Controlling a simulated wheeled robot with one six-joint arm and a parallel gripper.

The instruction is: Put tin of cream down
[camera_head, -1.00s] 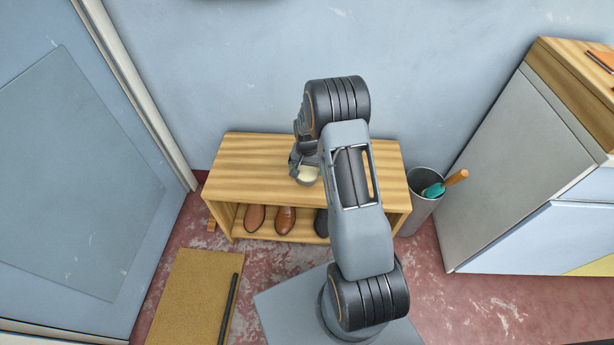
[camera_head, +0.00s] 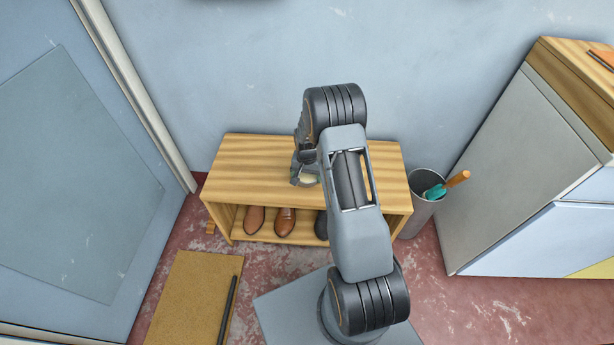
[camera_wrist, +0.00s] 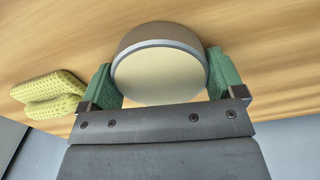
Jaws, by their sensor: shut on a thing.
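The tin of cream (camera_wrist: 160,72) is a round tin with a pale cream top, a silvery rim and a brownish side. In the wrist view it sits between the green finger pads of my gripper (camera_wrist: 163,84), which is shut on it. In the head view the tin (camera_head: 309,179) shows only in part beside my gripper (camera_head: 304,177), over the top of the wooden bench (camera_head: 250,165). The tin is close to the wood; I cannot tell whether it touches. My arm hides part of the bench top.
A yellow sponge-like thing (camera_wrist: 50,94) lies on the wood, left of my gripper in the wrist view. Brown shoes (camera_head: 285,220) stand on the lower shelf. A grey bin (camera_head: 422,200) stands right of the bench. The bench top's left part is clear.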

